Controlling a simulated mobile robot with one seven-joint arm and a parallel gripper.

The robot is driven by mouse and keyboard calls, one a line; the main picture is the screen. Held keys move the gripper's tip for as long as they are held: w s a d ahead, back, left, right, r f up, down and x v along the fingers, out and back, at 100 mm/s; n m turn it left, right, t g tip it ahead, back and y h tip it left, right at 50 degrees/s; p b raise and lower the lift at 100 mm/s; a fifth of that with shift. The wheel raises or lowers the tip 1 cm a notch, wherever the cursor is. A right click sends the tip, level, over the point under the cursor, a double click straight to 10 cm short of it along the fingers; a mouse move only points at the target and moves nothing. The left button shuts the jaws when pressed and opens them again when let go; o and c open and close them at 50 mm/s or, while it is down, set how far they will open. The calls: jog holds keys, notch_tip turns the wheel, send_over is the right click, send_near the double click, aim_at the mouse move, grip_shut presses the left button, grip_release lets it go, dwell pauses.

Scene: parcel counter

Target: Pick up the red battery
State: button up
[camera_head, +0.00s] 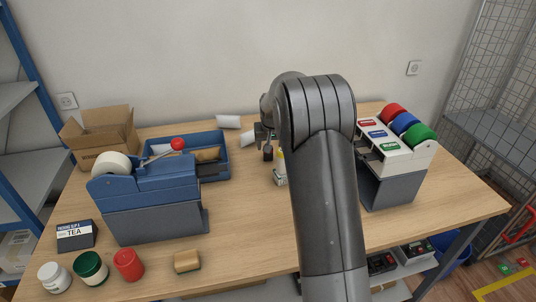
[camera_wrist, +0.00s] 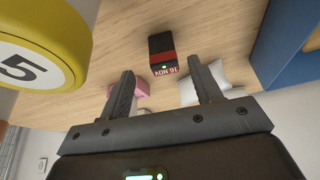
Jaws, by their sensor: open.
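In the head view, dark units with small red and green marks (camera_head: 382,263) sit under the counter, partly behind my arm; whether one is a red battery is too small to tell. My gripper (camera_wrist: 160,76) is open and empty in the wrist view. In the head view my gripper (camera_head: 266,146) is above the back of the counter, left of my arm and partly hidden.
A yellow round thing marked 5 (camera_wrist: 40,45) is close on the left in the wrist view. A blue tape dispenser (camera_head: 150,195), jars (camera_head: 90,267) and an open carton (camera_head: 103,135) stand left. A white-topped holder with coloured rolls (camera_head: 395,155) stands right. The counter's middle (camera_head: 245,220) is clear.

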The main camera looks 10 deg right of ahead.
jog(key=shift+w+x, duration=0.15)
jog(key=shift+x, duration=1.2)
jog(key=shift+w+x, duration=0.2)
jog(key=shift+x, duration=1.2)
jog(key=shift+s+a+r, duration=0.1)
jog(key=shift+a+r, duration=0.05)
jog(key=shift+a, duration=0.05)
jog(key=shift+c, duration=0.2)
jog(key=c, duration=1.1)
